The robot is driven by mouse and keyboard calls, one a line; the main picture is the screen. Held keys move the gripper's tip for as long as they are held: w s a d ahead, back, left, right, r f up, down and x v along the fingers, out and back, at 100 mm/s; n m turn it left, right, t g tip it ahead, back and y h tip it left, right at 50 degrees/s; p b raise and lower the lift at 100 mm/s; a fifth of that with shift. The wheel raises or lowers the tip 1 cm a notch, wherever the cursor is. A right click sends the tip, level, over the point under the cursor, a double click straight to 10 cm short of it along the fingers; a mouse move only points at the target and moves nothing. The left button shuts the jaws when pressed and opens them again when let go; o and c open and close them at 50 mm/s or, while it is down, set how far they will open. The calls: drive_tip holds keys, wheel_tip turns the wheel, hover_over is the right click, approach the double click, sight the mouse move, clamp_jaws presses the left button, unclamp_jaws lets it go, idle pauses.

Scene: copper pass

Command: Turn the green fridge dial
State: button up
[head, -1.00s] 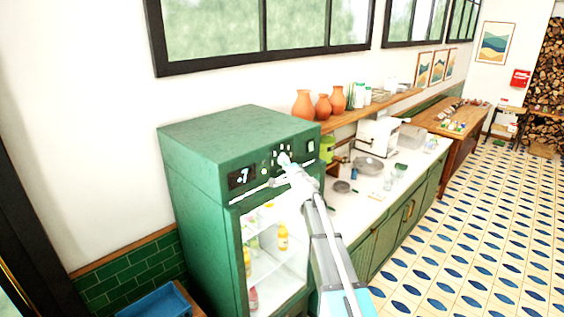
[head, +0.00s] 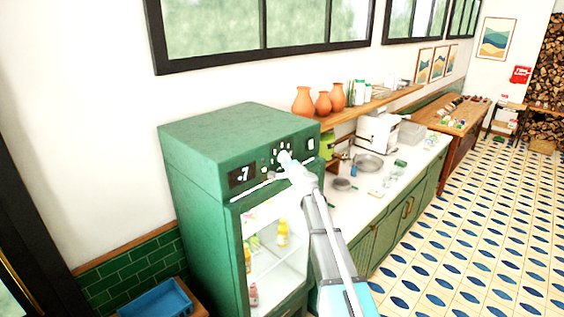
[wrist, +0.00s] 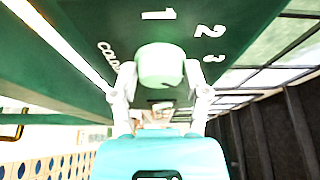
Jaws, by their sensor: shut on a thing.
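In the head view my gripper (head: 284,160) is at the panel and covers most of the dial.
The glass-fronted fridge compartment below holds bottles (head: 282,233). To the right is a white counter (head: 340,205) with pans and a white appliance (head: 377,135). Clay vases (head: 303,101) stand on a shelf above. A blue tray (head: 157,303) lies at lower left. The tiled floor (head: 470,220) is clear.

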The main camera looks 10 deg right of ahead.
drive_tip(key=o, duration=1.2)
drive_tip(key=shift+s, duration=0.15)
drive_tip(key=v, duration=1.1)
drive_tip(key=shift+s+d, duration=0.25)
drive_tip(key=shift+s, duration=0.1)
drive_tip(key=shift+c, duration=0.2)
